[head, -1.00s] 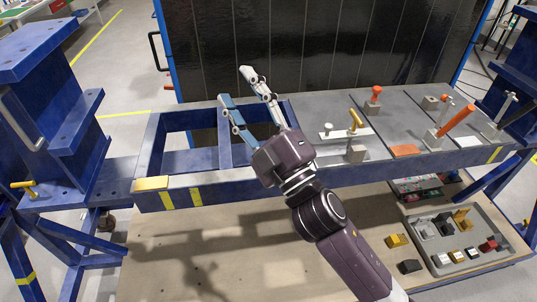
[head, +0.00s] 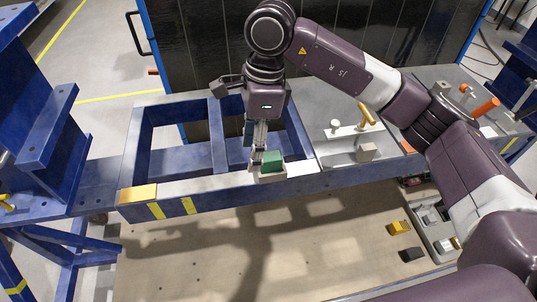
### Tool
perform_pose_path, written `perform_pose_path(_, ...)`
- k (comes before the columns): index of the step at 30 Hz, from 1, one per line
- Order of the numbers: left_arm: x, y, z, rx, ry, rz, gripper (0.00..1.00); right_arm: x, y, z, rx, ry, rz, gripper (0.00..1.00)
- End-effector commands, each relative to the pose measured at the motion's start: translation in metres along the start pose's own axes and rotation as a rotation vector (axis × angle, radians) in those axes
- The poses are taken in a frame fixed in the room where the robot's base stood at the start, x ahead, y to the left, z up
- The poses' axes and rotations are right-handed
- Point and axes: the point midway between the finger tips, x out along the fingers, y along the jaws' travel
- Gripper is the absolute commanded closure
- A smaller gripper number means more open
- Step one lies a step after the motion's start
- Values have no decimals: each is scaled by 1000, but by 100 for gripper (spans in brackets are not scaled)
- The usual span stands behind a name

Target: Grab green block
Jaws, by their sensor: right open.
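The green block (head: 272,160) sits on a small pale base on the front beam of the blue jig frame (head: 300,187). My right gripper (head: 262,153) points down from above, open. A pale finger reaches down at the block's left side, close to it; I cannot tell whether they touch. The far side of the block and part of the other finger are hidden. My left gripper is not in view.
A clamp with an orange handle (head: 367,115) stands right of the block on the grey jig plate. Yellow (head: 400,227) and black (head: 411,255) blocks lie on the wooden board below, beside a grey tray (head: 440,240). The frame's left opening is empty.

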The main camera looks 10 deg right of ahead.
Motion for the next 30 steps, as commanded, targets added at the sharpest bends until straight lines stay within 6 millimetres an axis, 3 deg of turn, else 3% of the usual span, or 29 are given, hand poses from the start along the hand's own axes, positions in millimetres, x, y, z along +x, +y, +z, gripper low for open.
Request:
perform_pose_path(3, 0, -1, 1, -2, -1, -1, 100, -15, -12, -32, 20, 125, -34, 54)
perform_pose_path(6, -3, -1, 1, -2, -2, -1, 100, -16, -15, -44, 29, 167, -41, 54)
perform_pose_path(21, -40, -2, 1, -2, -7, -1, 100, 37, -15, -54, 31, 169, -38, 54)
perform_pose_path(25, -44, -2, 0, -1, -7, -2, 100, 52, -16, -56, 30, 169, -39, 54)
perform_pose_path(30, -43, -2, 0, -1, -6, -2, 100, 57, -17, -56, 29, 168, -42, 54)
